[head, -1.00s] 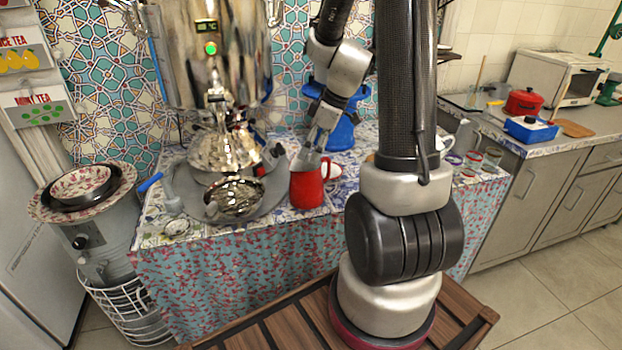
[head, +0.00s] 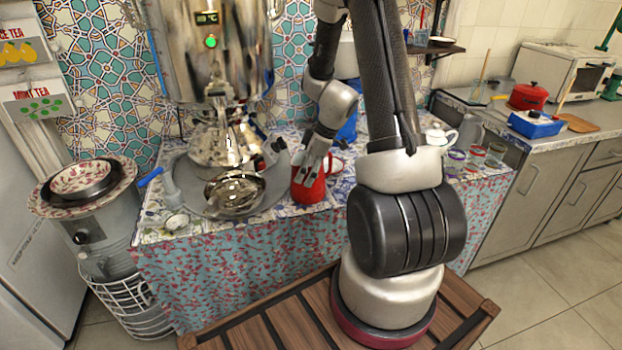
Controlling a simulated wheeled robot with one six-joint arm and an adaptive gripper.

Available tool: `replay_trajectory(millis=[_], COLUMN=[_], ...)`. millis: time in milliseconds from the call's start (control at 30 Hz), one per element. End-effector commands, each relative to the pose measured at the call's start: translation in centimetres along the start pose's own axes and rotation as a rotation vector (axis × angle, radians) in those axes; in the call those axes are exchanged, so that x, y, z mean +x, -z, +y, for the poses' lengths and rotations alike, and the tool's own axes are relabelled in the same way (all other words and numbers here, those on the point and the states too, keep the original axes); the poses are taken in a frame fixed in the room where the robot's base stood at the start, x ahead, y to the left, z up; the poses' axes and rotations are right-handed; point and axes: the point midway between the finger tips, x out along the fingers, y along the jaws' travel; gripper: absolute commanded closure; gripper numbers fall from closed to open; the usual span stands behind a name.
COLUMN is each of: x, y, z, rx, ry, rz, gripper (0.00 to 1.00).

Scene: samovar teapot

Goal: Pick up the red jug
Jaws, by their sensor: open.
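The red jug (head: 307,192) stands upright on the patterned tablecloth, near the front edge of the table and just right of the round grey tray. Its handle shows at its right side. My gripper (head: 308,176) is open and reaches down over the jug from above. Its fingers cover part of the jug's top and upper side. I cannot tell whether the fingers touch the jug.
The large shiny samovar (head: 215,60) stands behind on the left. A silver pot (head: 237,190) lies on the grey tray (head: 200,210) close left of the jug. A blue object (head: 348,128) stands behind my gripper. A white teapot (head: 437,135) and several glasses stand at right.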

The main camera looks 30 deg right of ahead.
Motion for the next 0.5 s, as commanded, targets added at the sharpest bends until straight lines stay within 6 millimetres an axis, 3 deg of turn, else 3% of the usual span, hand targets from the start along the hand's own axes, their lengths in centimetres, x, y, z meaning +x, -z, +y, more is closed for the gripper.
replay_trajectory(millis=[100,367,500], x=[-0.04,-0.06,-0.08], y=[0.00,0.00,0.02], z=[0.00,0.00,0.03], rx=[0.000,0.000,0.000], ry=[0.000,0.000,-0.001], rz=[0.000,0.000,0.000], gripper=[0.04,0.50,0.50])
